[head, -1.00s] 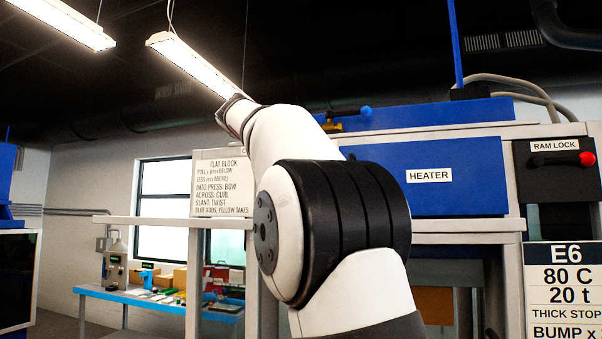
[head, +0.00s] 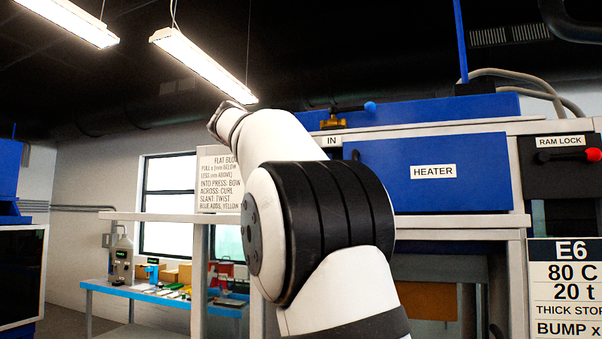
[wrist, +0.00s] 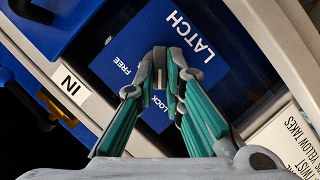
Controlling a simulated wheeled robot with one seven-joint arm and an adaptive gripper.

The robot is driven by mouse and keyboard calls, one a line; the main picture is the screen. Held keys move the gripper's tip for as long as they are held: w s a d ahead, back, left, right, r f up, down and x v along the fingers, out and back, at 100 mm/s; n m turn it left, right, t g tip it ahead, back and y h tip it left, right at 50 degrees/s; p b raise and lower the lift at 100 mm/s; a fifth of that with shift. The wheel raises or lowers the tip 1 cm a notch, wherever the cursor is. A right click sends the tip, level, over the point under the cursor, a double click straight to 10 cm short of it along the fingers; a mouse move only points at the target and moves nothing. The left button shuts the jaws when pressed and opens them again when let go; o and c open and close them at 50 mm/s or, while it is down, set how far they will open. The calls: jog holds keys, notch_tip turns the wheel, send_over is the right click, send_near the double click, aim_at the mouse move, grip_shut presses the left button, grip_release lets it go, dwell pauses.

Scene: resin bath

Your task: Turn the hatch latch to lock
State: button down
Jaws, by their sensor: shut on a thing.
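In the wrist view my gripper (wrist: 160,78) has its two teal-and-grey fingers close together on the latch (wrist: 159,82), a small dark knob that is mostly hidden between the fingertips. It sits on a blue hatch plate (wrist: 207,75) printed LATCH, with FREE on one side of the knob and LOCK on the other. The knob's exact angle is hard to tell behind the fingers. In the head view my arm hides the gripper and the latch.
A blue HEATER box (head: 433,190) stands right of my arm, with a blue-tipped valve handle (head: 350,109) above. An IN label (wrist: 69,84) is beside the latch plate. A RAM LOCK lever (head: 568,156) is at the far right. A blue bench (head: 165,298) stands at back left.

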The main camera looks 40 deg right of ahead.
jog(key=c, duration=1.7)
grip_release()
jog(key=v, duration=1.2)
jog(key=s+a+f+n+y, duration=0.2)
jog(key=s+a+f+y, duration=0.3)
jog(key=f, duration=0.9)
jog(key=s+a+f+n+t+y, duration=0.1)
jog(key=s+a+f+y, duration=0.3)
jog(key=s+a+f, duration=0.4)
jog(key=s+a+f+n+t+y+b, duration=0.1)
jog(key=s+a+f+y, duration=0.4)
jog(key=s+f, duration=0.6)
jog(key=shift+a+f+n+y, duration=0.1)
jog(key=shift+a+f+n, duration=0.2)
jog(key=shift+f, duration=1.35)
jog(key=shift+a+f+n+y, duration=0.1)
jog(key=shift+a+f+n, duration=0.25)
jog(key=shift+f, duration=1.3)
jog(key=shift+a+f+n+y, duration=0.15)
jog(key=shift+a+f, duration=0.25)
jog(key=shift+f, duration=1.3)
